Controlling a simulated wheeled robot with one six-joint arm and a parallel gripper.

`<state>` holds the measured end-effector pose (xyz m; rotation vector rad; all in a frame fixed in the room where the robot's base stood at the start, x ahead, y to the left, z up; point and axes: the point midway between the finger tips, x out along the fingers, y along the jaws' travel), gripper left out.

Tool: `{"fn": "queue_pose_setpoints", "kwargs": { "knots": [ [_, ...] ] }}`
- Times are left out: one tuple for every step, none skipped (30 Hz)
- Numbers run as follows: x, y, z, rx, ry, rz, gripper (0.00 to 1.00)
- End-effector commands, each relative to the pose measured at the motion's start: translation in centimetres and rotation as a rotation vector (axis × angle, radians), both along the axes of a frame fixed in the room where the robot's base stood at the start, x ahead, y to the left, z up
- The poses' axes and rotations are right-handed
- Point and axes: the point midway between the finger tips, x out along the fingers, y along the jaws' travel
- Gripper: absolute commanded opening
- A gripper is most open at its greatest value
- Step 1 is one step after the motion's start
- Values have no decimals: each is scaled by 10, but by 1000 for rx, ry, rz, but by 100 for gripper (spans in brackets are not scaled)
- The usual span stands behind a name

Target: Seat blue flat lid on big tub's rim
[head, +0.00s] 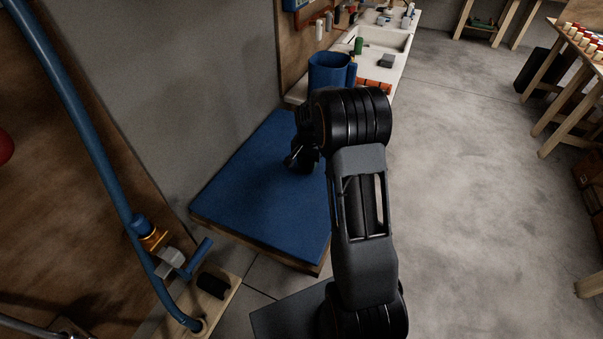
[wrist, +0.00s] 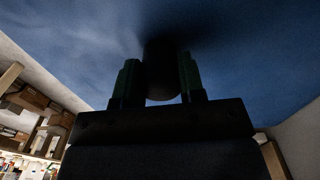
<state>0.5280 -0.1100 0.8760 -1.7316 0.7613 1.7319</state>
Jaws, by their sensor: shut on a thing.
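The blue flat lid (head: 255,195) is a wide rectangular slab left of my arm in the head view. A brown edge (head: 252,259) shows under its near side; I cannot tell whether this is the big tub's rim or whether the lid touches it. In the wrist view the lid's blue face (wrist: 75,45) fills the upper part. My gripper (wrist: 161,78) is shut on a dark round knob (wrist: 161,72) at that face. In the head view my gripper (head: 300,160) is dark over the lid's right part, and my arm hides the lid's right edge.
An open blue cylinder (head: 328,75) stands behind the lid, by a counter with a white sink (head: 380,38). A blue pipe with a valve (head: 172,262) rises at the left. A grey wall borders the lid's left. Floor (head: 470,170) to the right is clear.

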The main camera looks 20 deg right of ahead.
Motion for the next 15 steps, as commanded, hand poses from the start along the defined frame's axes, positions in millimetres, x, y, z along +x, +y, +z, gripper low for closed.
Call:
{"fn": "queue_pose_setpoints", "kwargs": {
  "knots": [
    [1,0,4,0,-3,0,6],
    [1,0,5,0,-3,0,6],
    [1,0,6,0,-3,0,6],
    [1,0,6,0,-3,0,6],
    [1,0,7,0,-3,0,6],
    [1,0,7,0,-3,0,6],
    [1,0,7,0,-3,0,6],
    [1,0,8,0,-3,0,6],
    [1,0,8,-1,-2,0,6],
    [1,0,8,-1,-2,0,6],
    [1,0,9,0,-3,0,6],
    [1,0,10,0,-3,0,6],
    [1,0,11,0,-3,0,6],
    [1,0,13,0,-3,0,6],
    [1,0,14,0,-3,0,6]
  ]
}}
